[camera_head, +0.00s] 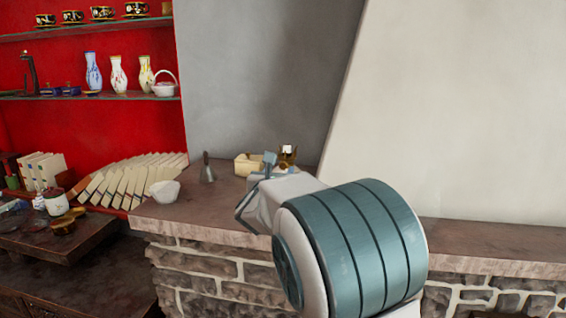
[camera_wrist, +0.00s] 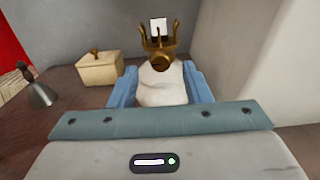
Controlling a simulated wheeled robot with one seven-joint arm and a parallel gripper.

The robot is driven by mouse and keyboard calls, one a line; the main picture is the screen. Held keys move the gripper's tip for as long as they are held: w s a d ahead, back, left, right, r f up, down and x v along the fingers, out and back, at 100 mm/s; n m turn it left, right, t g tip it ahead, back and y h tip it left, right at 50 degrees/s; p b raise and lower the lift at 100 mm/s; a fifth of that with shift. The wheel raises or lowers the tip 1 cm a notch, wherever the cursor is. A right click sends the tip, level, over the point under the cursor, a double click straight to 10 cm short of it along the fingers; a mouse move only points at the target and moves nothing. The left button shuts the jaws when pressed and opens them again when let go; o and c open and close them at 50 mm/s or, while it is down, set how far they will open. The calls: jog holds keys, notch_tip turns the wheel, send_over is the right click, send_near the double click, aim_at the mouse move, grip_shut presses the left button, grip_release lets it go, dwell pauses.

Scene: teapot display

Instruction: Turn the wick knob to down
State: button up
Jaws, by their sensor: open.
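A brass burner (camera_wrist: 157,45) with upright prongs and a pale piece between them stands ahead of my gripper in the wrist view. The round brass wick knob (camera_wrist: 161,62) faces me at its front. A rounded white body (camera_wrist: 162,84) shows below the knob, between my fingers. My gripper (camera_wrist: 160,73) is open, with one blue finger on each side of the white body; contact cannot be told. The knob appears just beyond the fingertips, near the middle. In the head view the burner (camera_head: 288,155) shows just behind my gripper (camera_head: 272,165), whose arm hides the lower part.
A cream lidded box (camera_wrist: 100,69) stands left of the burner. A grey bell (camera_wrist: 39,93) is farther left. A white bowl (camera_head: 163,190) sits near the left end of the stone ledge (camera_head: 205,212). A pale wall (camera_wrist: 236,50) rises close on the right.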

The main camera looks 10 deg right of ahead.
aim_at(283, 166)
jog(key=shift+p+x, duration=0.5)
jog(key=shift+x, duration=1.4)
jog(key=shift+d, duration=0.1)
grip_shut()
